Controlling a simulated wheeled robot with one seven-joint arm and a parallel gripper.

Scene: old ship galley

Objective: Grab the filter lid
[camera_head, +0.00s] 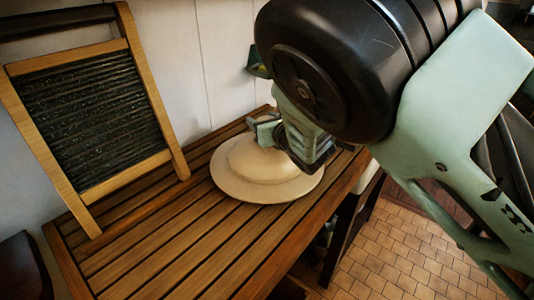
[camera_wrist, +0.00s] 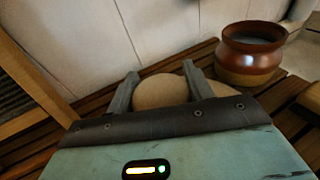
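The filter lid (camera_head: 240,180) is a cream, domed disc with a wide flat brim. It lies on the slatted wooden table (camera_head: 150,250) in the head view. My gripper (camera_head: 268,132) is low over the back of its dome and hides part of it. In the wrist view the lid's rounded tan top (camera_wrist: 162,91) shows between and beyond the two grey fingers of my gripper (camera_wrist: 161,72). The fingers are spread apart, with no clear grip on the lid. I cannot tell whether they touch it.
A wood-framed washboard (camera_head: 85,115) leans against the white plank wall (camera_head: 215,60) at the left. A brown-rimmed pot (camera_wrist: 250,58) stands right of the lid in the wrist view. The table's front left is clear. Tiled floor (camera_head: 400,250) lies beyond its right edge.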

